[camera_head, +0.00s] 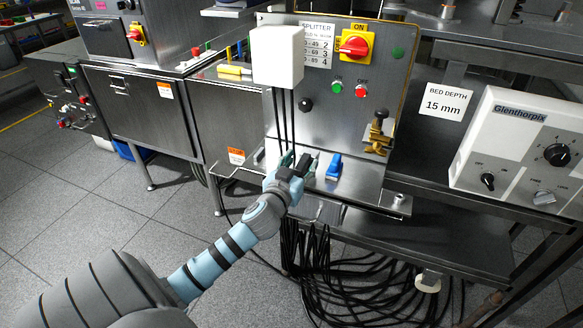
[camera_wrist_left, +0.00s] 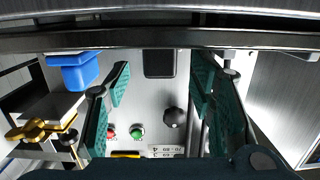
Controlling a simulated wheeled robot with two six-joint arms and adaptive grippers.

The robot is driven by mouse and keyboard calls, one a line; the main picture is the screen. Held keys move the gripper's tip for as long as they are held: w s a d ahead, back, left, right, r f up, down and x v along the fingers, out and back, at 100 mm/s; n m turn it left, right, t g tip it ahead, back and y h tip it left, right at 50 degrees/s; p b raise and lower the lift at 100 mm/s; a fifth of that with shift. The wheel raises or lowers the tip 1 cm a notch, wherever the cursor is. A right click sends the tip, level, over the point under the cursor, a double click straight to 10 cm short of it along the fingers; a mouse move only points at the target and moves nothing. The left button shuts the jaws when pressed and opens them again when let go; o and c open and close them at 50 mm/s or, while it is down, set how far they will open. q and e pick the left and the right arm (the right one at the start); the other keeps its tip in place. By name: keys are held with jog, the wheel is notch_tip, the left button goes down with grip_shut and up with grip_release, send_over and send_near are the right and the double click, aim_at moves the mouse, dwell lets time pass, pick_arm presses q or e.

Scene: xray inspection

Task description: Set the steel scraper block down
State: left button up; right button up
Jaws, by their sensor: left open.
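My left gripper (camera_head: 299,160) is over the steel shelf (camera_head: 352,190) at the foot of the splitter panel (camera_head: 330,110). In the left wrist view its two green-padded fingers (camera_wrist_left: 160,76) stand wide apart, with nothing clamped between them. A dark, round-cornered block-like shape (camera_wrist_left: 160,63) shows between the fingertips, apart from both pads. It may be the steel scraper block, but I cannot tell for sure. In the head view the gripper hides that spot. My right gripper is not in view.
A blue piece (camera_head: 333,167) sits on the shelf just right of the gripper. A brass clamp (camera_head: 378,138) stands farther right. A white box (camera_head: 278,56) with dark rods or cables below it is above the gripper. Black cables (camera_head: 345,270) hang under the shelf.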

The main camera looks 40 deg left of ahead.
pick_arm(q)
jog(key=v, duration=0.7)
jog(key=shift+s, duration=0.3)
jog(key=shift+d+r, duration=0.1)
jog(key=shift+d, duration=0.05)
jog(key=s+d+f+m+g+h, duration=0.2)
jog(key=s+d+f+g, duration=0.45)
jog(key=s+f, duration=0.35)
jog(key=s+d+f+m+g+h, duration=0.2)
jog(key=s+d+f+g, duration=0.5)
jog(key=s, duration=0.6)
notch_tip(320, 180, down, 20)
jog(key=s+a+p, duration=0.2)
jog(key=s+f+g+p, duration=0.1)
jog(key=s+f, duration=0.9)
jog(key=s, duration=0.4)
jog(key=shift+a+f+h, duration=0.2)
jog(key=shift+h, duration=0.1)
